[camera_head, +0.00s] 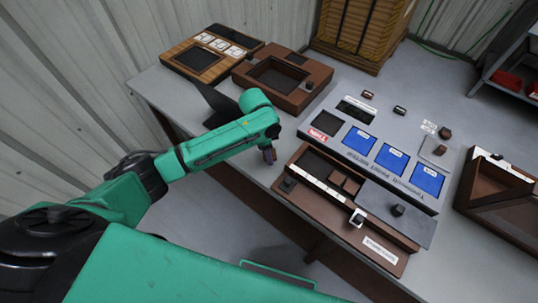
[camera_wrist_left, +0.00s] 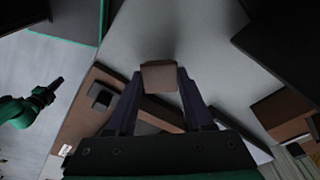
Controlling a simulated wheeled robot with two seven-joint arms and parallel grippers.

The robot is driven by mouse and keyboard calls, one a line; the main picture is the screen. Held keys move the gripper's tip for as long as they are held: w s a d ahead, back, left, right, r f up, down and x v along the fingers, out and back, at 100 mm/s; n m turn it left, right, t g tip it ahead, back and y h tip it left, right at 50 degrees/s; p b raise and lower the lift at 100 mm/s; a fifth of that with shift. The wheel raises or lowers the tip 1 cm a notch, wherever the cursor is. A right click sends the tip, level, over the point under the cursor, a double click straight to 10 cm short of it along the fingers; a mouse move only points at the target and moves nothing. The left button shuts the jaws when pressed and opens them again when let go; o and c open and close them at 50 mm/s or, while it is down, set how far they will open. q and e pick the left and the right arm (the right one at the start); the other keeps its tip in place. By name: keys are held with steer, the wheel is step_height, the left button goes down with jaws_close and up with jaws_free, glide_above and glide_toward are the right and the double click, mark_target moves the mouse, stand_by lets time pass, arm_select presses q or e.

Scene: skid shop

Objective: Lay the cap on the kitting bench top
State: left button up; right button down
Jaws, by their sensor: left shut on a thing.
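The cap (camera_wrist_left: 160,76) is a small brown block held between the two fingers of my left gripper (camera_wrist_left: 158,88) in the left wrist view. In the head view my left gripper (camera_head: 269,154) points down over the near edge of the kitting bench, and the cap is hardly visible there. The grey kitting bench top (camera_head: 258,172) shows bare around the gripper, and also beyond the cap in the wrist view (camera_wrist_left: 190,35). I cannot tell the cap's height above it. My right gripper (camera_wrist_left: 52,87) shows small at the left of the wrist view; its opening is unclear.
A brown tray with slots (camera_head: 385,245) lies right of the gripper. Behind it is a grey panel with blue pockets (camera_head: 436,203). Brown fixtures (camera_head: 320,75) stand at the back left, and a divided brown box (camera_head: 480,195) at the right. Small dark blocks (camera_head: 400,110) lie around.

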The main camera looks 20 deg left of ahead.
arm_select(q)
steer(key=shift+f, duration=1.35)
steer(key=o, duration=1.3)
steer(key=shift+f, duration=0.1)
step_height(320, 180, up, 12)
steer(key=a, duration=0.1)
steer(key=shift+s+a+b, duration=0.3)
steer(key=shift+s, duration=0.05)
